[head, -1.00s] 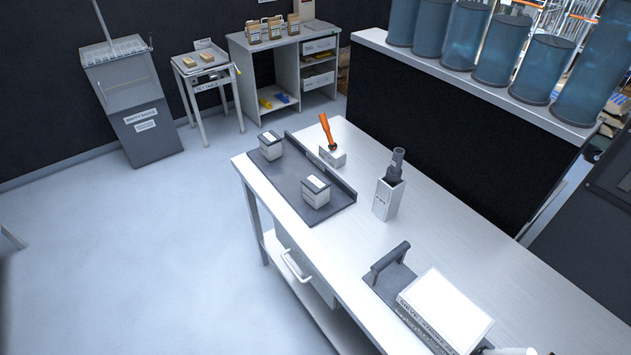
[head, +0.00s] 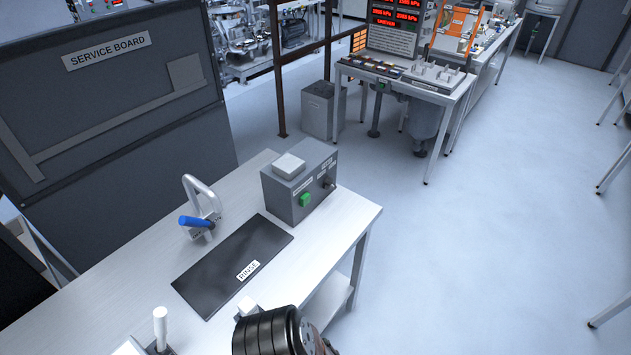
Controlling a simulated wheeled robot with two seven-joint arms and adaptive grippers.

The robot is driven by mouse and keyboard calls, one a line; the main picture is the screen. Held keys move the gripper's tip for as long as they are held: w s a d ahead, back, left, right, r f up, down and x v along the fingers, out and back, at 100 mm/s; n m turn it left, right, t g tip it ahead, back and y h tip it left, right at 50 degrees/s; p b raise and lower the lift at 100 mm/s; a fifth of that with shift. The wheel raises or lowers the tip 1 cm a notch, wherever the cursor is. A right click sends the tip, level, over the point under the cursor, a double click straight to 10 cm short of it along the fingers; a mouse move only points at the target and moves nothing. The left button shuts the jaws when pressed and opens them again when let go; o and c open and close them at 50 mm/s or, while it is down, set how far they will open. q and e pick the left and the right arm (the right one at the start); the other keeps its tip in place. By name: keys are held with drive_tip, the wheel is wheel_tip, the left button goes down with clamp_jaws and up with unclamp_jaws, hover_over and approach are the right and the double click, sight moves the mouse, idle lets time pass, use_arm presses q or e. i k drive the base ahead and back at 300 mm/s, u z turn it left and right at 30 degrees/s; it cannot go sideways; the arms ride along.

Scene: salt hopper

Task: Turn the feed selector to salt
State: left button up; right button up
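No part that I can read as the feed selector is clear in the head view. A control console (head: 405,78) with red number displays and a row of small coloured controls stands at the back; its labels are too small to read. A grey box (head: 296,190) on the near bench has a green button (head: 305,200) and a small dark knob (head: 328,184) on its front; its labels are also unreadable. Neither of my grippers' fingers shows in the head view.
A dark mat labelled RINSE (head: 225,270) and a blue-handled tap (head: 198,222) are on the near bench. A black ribbed cylinder (head: 268,332) is at the bottom edge. The service board (head: 110,95) stands behind the bench at left. Open floor (head: 480,260) lies to the right.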

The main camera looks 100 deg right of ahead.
sight(329, 183)
drive_tip(key=z, duration=2.7)
drive_tip(key=k, duration=1.3)
drive_tip(key=z, duration=0.05)
drive_tip(key=i, duration=0.6)
drive_tip(key=z, duration=0.55)
drive_tip(key=i, duration=1.05)
drive_tip(key=u, duration=0.35)
